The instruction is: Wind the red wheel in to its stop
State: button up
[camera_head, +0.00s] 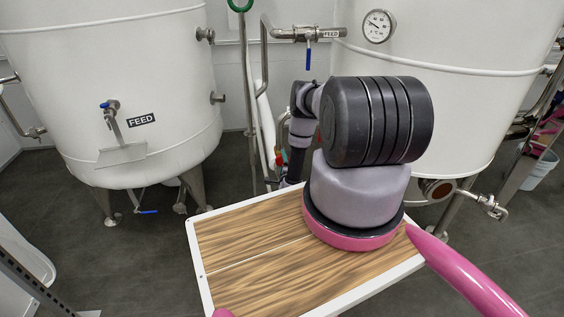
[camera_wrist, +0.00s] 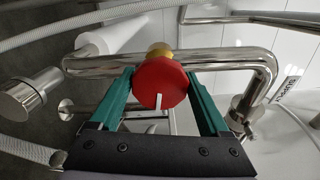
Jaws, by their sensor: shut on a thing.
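The red wheel (camera_wrist: 161,83) is in the middle of the wrist view, a faceted knob with a white mark (camera_wrist: 159,101) at the lower part of its face. A brass piece (camera_wrist: 160,50) shows behind it, against a steel pipe. My gripper (camera_wrist: 160,79) has its two green fingers on the left and right sides of the wheel, shut on it.
Two white tanks (camera_head: 110,85) (camera_head: 440,90) stand left and right, with pipes between them. A valve with a blue lever (camera_head: 308,58) is on the upper feed pipe. My wood-topped base is in front. Dark floor (camera_head: 50,190) is clear at the left.

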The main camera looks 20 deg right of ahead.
jog(key=shift+s+f, duration=0.1)
dwell(0.3)
jog(key=o, duration=1.2)
jog(key=v, duration=1)
jog(key=shift+s, duration=0.4)
